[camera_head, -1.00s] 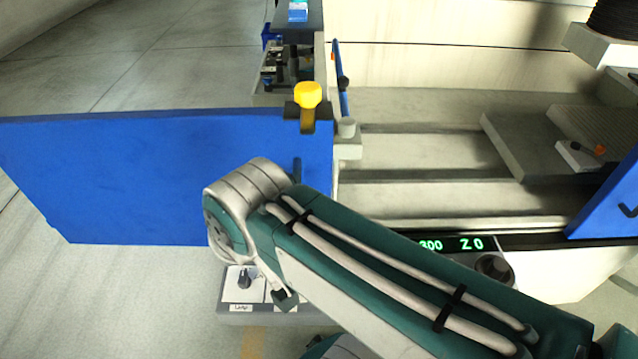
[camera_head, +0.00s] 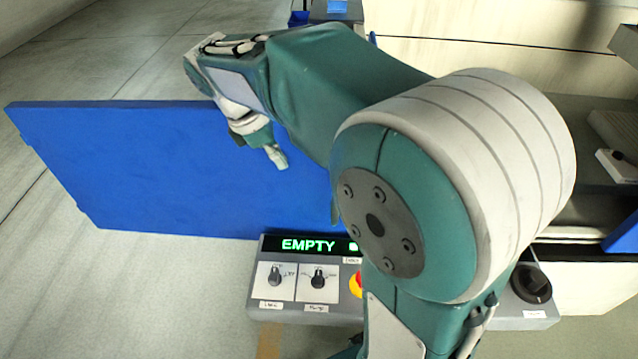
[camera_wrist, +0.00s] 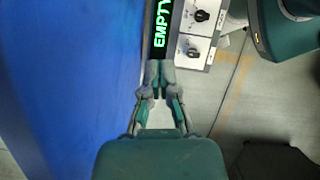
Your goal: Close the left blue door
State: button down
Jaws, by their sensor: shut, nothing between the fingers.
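The left blue door (camera_head: 130,170) stands open at the left, a large flat panel swung out from the machine. Its right part is hidden behind my arm. In the wrist view the door (camera_wrist: 70,80) fills the left side. My gripper (camera_head: 276,158) is shut and empty, pointing down in front of the door's upper right part in the head view. In the wrist view my gripper (camera_wrist: 156,92) is beside the door's face; whether it touches the door I cannot tell.
A control panel (camera_head: 290,312) with a green "EMPTY" display (camera_head: 308,245), knobs and a red-yellow button (camera_head: 356,285) sits below the door. Part of another blue door (camera_head: 622,236) shows at the right edge. Open floor (camera_head: 130,290) lies at the left.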

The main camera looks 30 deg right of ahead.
jog(key=s+d+f, duration=0.2)
jog(key=d+f, duration=0.5)
jog(key=f, duration=0.2)
jog(key=shift+s+f, duration=0.15)
jog(key=shift+s, duration=0.05)
jog(key=shift+d, duration=0.1)
